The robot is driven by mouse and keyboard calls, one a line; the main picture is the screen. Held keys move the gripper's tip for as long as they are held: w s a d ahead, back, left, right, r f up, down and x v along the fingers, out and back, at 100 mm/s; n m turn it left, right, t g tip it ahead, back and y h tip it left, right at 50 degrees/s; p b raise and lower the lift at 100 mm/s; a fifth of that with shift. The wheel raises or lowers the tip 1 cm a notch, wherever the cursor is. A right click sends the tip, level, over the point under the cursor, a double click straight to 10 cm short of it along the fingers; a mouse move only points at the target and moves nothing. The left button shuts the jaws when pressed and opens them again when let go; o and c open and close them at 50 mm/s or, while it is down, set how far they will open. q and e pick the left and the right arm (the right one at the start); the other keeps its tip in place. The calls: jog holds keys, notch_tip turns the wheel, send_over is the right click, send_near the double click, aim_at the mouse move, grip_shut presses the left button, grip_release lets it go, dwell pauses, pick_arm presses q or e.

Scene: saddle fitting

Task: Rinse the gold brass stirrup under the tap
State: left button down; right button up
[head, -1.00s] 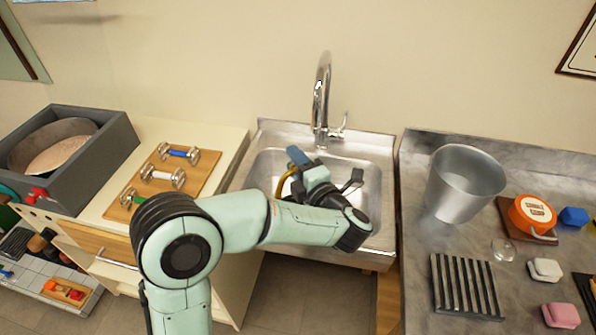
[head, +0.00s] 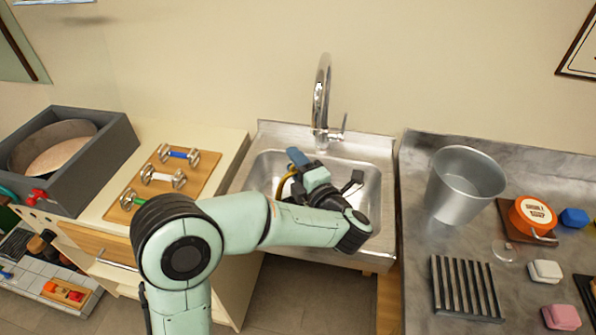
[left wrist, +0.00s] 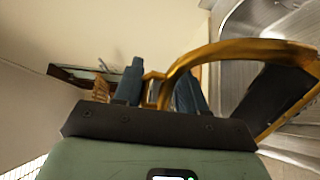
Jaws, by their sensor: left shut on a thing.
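The gold brass stirrup (left wrist: 215,52) is in my left gripper (left wrist: 160,90), with the blue fingers shut on it at one end of its curved frame. In the head view the left gripper (head: 296,160) is over the sink basin, and only a thin part of the stirrup (head: 284,180) shows beside it. A dark flat part of the stirrup shows at the right of the left wrist view. The chrome tap (head: 321,95) stands behind the basin, its spout above and just beyond the gripper. No water is visible from it. My right gripper is not in view.
The steel sink (head: 265,170) has rims close around the gripper. Left is a counter with a wooden board (head: 190,190) of coloured-grip metal pieces and a grey box (head: 120,135). Right, a counter holds a metal bucket (head: 455,195), a slatted rack (head: 466,290) and an orange soap tin (head: 530,215).

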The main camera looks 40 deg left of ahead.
pick_arm(q)
jog(key=shift+r, duration=0.1)
jog(key=shift+s+d+r, duration=0.75)
jog(key=shift+s+r, duration=0.25)
jog(key=shift+s, duration=0.05)
jog(key=shift+s+d+r, duration=0.7)
jog(key=shift+s+r, duration=0.25)
jog(key=shift+s, duration=0.1)
